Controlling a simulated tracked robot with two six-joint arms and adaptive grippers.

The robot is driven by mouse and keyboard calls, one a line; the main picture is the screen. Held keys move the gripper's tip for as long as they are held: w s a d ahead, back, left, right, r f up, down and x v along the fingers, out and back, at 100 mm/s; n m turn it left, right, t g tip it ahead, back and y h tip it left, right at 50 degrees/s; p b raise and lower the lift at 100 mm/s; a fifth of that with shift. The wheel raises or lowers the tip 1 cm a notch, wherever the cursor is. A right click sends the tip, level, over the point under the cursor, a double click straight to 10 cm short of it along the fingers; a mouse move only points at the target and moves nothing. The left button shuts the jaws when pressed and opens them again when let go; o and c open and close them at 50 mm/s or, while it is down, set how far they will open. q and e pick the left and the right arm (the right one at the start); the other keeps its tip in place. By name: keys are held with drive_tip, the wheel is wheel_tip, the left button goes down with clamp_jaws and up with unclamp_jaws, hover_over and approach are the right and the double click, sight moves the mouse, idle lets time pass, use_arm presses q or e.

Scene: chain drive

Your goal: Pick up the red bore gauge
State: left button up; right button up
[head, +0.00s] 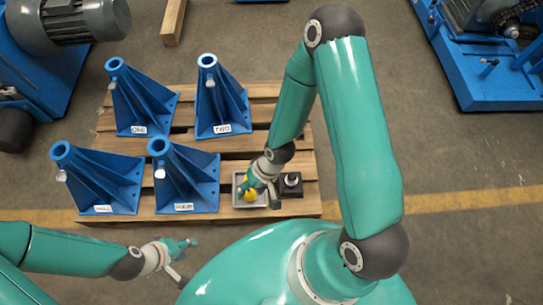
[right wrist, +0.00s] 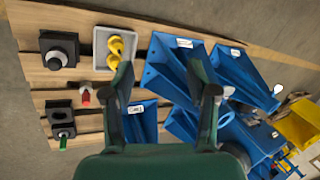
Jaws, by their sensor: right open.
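The red bore gauge (right wrist: 86,97) shows in the right wrist view, with a red end and a pale end, beside the grey tray on the wooden pallet. In the head view I cannot make it out; my right arm covers that area. My right gripper (right wrist: 165,75) is open and empty, and the gauge lies to the left of its fingers. In the head view my right gripper (head: 257,183) is over the tray area. My left gripper (head: 186,260) appears open and empty, low in the head view, off the pallet.
The grey tray (right wrist: 99,50) holds yellow parts (right wrist: 116,48). A black block with a grey knob (right wrist: 60,51) and a black holder (right wrist: 58,115) with a green-ended tool (right wrist: 63,142) stand nearby. Several blue brackets (head: 184,178) crowd the pallet (head: 265,107).

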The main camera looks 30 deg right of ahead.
drive_tip(key=w+d+f+m+h+b, duration=0.1)
drive_tip(key=w+d+f+b, duration=0.35)
drive_tip(key=f+b, duration=0.4)
drive_tip(key=w+d+f+h+b, duration=0.2)
drive_tip(key=w+d+f+b, duration=0.2)
drive_tip(key=w+f+b, duration=0.4)
drive_tip(key=w+d+f+m+t+h+b, duration=0.1)
drive_tip(key=w+d+f+t+h+b, duration=0.15)
drive_tip(key=d+b, duration=0.35)
drive_tip(key=w+d+f+m+t+h+b, duration=0.1)
drive_tip(key=w+d+m+h+b, duration=0.1)
drive_tip(key=w+d+b, duration=0.3)
drive_tip(key=shift+g+y, duration=0.25)
drive_tip(key=b+x, duration=0.1)
drive_tip(key=x, duration=0.4)
drive_tip(key=b+x, duration=0.1)
drive_tip(key=x, duration=0.4)
drive_tip(key=d+b+x, duration=0.1)
drive_tip(key=x, duration=0.4)
drive_tip(key=shift+s+d+f+b, duration=0.2)
drive_tip(key=shift+f+b, duration=0.15)
drive_tip(key=shift+b, duration=0.05)
use_arm(q)
wheel_tip(320, 180, down, 34)
use_arm(e)
drive_tip(key=shift+c, duration=0.2)
clamp_jaws()
drive_tip(key=shift+r, duration=0.15)
